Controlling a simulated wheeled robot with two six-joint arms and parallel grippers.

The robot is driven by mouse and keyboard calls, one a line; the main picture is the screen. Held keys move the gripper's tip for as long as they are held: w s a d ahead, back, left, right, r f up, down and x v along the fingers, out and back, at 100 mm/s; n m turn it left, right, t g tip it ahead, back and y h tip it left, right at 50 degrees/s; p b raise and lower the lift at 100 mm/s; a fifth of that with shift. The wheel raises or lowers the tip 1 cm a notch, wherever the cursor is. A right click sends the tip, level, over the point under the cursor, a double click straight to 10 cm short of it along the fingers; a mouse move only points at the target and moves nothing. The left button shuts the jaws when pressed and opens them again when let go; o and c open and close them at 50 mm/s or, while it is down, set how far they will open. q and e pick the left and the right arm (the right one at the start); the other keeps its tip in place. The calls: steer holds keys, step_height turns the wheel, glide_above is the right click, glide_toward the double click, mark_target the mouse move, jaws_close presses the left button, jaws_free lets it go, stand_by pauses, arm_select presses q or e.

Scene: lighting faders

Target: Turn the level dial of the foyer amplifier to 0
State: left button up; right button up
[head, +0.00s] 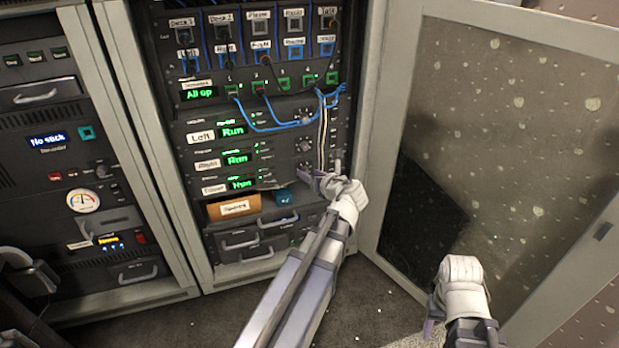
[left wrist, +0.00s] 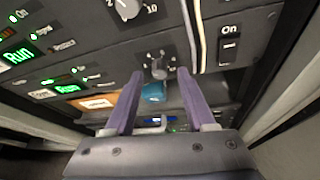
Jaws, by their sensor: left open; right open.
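The foyer amplifier (head: 214,188) is the lowest of three amplifier units in the rack, with a green lit display (head: 241,184). Its level dial (left wrist: 158,69) is a dark knob in the left wrist view, ahead of and between my fingertips; its exact setting is too small to read. In the head view my left gripper hides this dial. My left gripper (head: 323,181) is open in front of the panel; its two purple fingers (left wrist: 160,78) stand either side of the dial, and contact cannot be told. My right gripper (head: 432,316) is open and empty at lower right.
The left (head: 202,136) and right (head: 207,164) amplifiers sit above. Blue cables (head: 268,127) and a pale cable (left wrist: 192,35) hang nearby. An orange-brown box (head: 222,210) and a blue object (left wrist: 153,92) lie below. The open cabinet door (head: 480,110) stands at right.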

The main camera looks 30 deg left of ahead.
arm_select(q)
steer(key=shift+w+a+f, duration=0.2)
steer(key=shift+w+a, duration=0.05)
steer(key=shift+a, duration=0.15)
jaws_close()
stand_by(0.4)
